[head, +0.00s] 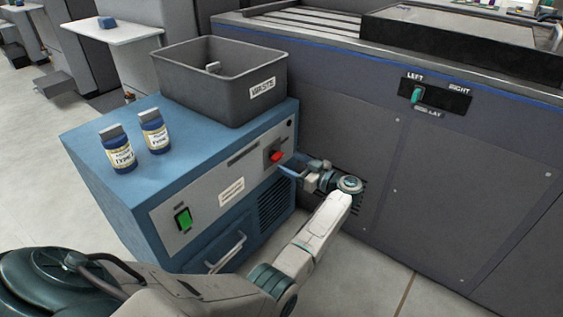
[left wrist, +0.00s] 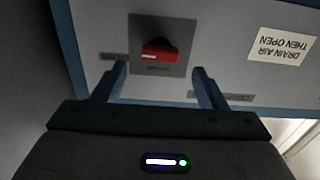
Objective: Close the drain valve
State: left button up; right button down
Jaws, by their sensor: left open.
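The blue ink unit (head: 165,235) has a light grey front panel. A red handle (head: 276,156) sits on a darker plate at the panel's right end; I take it as the drain valve. In the left wrist view the red handle (left wrist: 160,52) lies crosswise in the picture. Small labels flank its plate, too blurred to read. My left gripper (head: 292,168) is open, just in front of the red handle. In the left wrist view its fingers (left wrist: 162,80) stand apart, one on each side below the handle, with nothing between them. My right gripper is not in view.
A grey waste bin (head: 220,110) and two labelled bottles (head: 118,152) (head: 154,134) stand on the unit. A green switch (head: 183,219) is at the panel's left. A large dark machine (head: 450,190) stands close on the right.

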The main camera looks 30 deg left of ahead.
aim_at(280, 157)
pick_arm(q)
jog(key=a+b, duration=0.1)
jog(key=a, duration=0.4)
jog(key=shift+w, duration=0.2)
jog(key=c, duration=1)
